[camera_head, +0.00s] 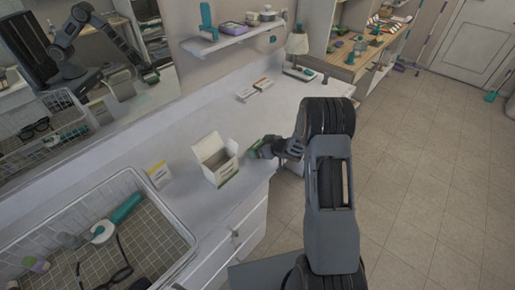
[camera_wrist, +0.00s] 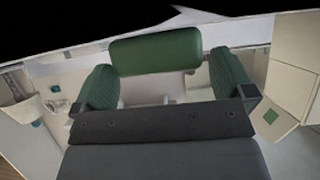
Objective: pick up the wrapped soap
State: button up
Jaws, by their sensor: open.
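A green, rounded block (camera_wrist: 155,50), which looks like the wrapped soap, lies across the space at my fingertips in the wrist view. My gripper (camera_wrist: 163,82) is open, with one green-padded finger to each side of the block and a narrow gap showing at the right. In the head view my gripper (camera_head: 260,148) is over the counter's front edge, just right of an open white carton.
The open carton (camera_head: 215,160) stands close left of my gripper on the white counter (camera_head: 190,127). A small yellow-and-white box (camera_head: 159,175) is farther left. A wire basket (camera_head: 127,176) holds glasses and bottles. A mirror (camera_head: 150,118) lines the wall.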

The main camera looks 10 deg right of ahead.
jog(key=c, duration=0.8)
jog(key=shift+r, duration=0.15)
